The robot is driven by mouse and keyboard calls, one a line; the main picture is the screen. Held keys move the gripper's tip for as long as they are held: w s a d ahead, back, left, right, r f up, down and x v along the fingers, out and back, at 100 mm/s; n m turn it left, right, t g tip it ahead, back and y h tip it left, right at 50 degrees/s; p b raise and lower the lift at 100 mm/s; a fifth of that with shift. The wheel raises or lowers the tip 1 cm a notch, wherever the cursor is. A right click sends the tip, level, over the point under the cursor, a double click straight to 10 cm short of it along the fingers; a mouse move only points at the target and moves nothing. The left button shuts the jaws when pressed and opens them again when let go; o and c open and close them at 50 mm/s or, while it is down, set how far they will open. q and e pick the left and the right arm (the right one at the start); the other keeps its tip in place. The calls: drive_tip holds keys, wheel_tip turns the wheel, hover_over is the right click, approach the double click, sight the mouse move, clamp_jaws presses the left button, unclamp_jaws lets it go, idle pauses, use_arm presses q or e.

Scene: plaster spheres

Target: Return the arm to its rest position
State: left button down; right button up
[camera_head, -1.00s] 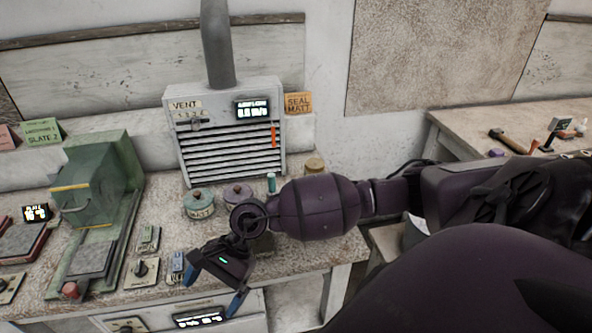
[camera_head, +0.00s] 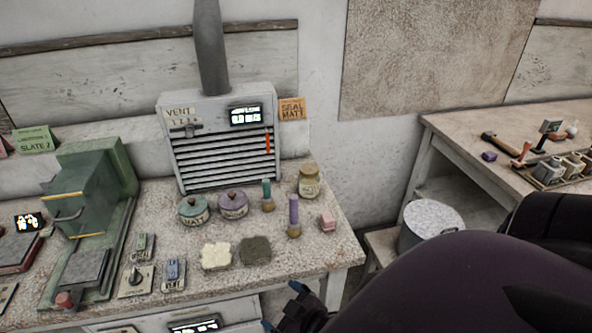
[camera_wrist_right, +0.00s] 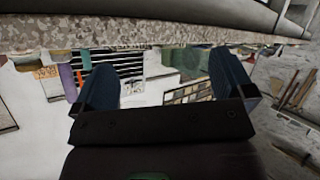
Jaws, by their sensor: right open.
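My right gripper (camera_head: 290,308) shows at the bottom edge of the head view, just in front of the workbench (camera_head: 325,245), low and partly cut off. In the right wrist view my right gripper (camera_wrist_right: 166,82) has its two blue-grey fingers wide apart with nothing between them. The dark purple arm fills the lower right of the head view. My left gripper is not in view.
The bench holds a vent box (camera_head: 225,145), a green press (camera_head: 90,200), two lidded pots, a jar (camera_head: 309,180) and two pads. A side table (camera_head: 460,140) with tools stands at the right, a grey pot (camera_head: 432,222) below it.

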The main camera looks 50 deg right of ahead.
drive_tip(key=shift+s+d+f+m+g, duration=0.3)
drive_tip(key=shift+s+f+m, duration=0.3)
drive_tip(key=shift+s, duration=0.15)
drive_tip(key=shift+s+d+f+m+g, duration=0.3)
drive_tip(key=shift+s+f+m, duration=0.3)
drive_tip(key=shift+s, duration=0.1)
drive_tip(key=shift+r, duration=0.1)
